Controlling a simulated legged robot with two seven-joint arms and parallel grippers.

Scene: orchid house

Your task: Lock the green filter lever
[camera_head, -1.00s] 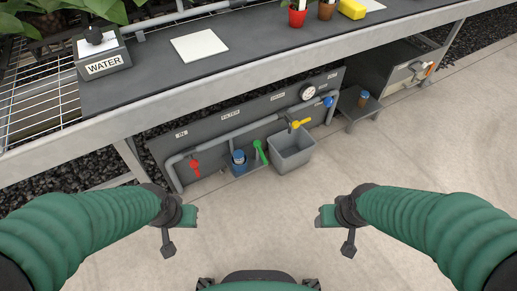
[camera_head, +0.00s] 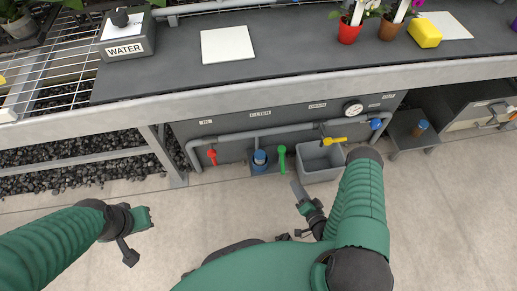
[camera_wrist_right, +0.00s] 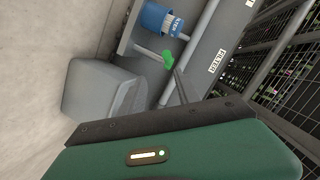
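The green lever (camera_head: 282,158) hangs roughly upright on the pipe panel under the bench, between a blue-topped filter canister (camera_head: 260,158) and a grey bin (camera_head: 318,160). In the right wrist view the green lever (camera_wrist_right: 168,59) shows beside the blue canister (camera_wrist_right: 160,20) and near the FILTER label (camera_wrist_right: 217,61). My right gripper (camera_head: 300,194) is below and slightly right of the lever, apart from it; its finger opening is unclear. My left gripper (camera_head: 143,219) is over the floor at the left, away from the panel; its opening is also unclear.
A red lever (camera_head: 212,156) is left of the canister. A yellow lever (camera_head: 335,141) sits above the bin. A gauge (camera_head: 353,108) and blue knob (camera_head: 376,124) are at the right. The bench front edge (camera_head: 250,96) overhangs the panel. The floor in front is clear.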

